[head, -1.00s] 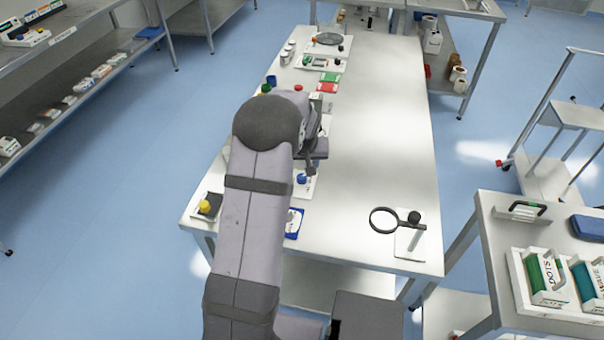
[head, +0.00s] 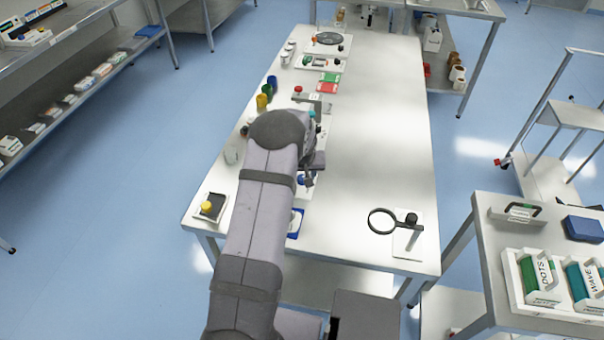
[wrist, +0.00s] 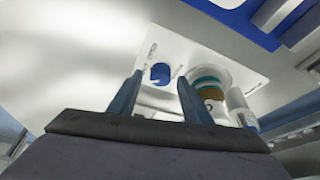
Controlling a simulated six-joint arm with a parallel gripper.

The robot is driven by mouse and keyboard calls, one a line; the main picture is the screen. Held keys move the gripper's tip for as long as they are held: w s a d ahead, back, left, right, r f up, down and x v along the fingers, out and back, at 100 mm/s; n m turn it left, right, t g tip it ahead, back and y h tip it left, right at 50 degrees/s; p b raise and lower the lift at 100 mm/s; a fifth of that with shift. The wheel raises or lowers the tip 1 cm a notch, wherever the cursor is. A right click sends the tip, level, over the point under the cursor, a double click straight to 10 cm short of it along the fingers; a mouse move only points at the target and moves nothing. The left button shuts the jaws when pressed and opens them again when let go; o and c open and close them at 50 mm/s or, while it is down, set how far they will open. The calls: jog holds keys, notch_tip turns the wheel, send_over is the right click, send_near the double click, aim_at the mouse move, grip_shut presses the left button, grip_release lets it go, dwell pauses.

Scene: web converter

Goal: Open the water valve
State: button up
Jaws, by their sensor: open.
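A blue knob (wrist: 160,73) sits on a white plate (wrist: 180,45) with small unreadable lettering in the wrist view; I take it to be the water valve. My gripper (wrist: 160,92) is open, with one finger on each side of the knob in the picture. Whether the fingers touch it cannot be told. In the head view the blue knob (head: 303,179) shows partly beside my gripper (head: 309,184), which hangs low over the table.
A white cup with teal and brown bands (wrist: 208,82) and a white cylinder (wrist: 238,105) stand right of the knob. The table (head: 370,180) has clear room to the right, with a magnifier (head: 383,221) near its front. A yellow-knobbed block (head: 212,206) sits front left.

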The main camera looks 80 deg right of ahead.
jog(key=shift+f, duration=0.1)
jog(key=shift+c, duration=0.5)
jog(key=c, duration=0.9)
jog(key=shift+c, duration=0.2)
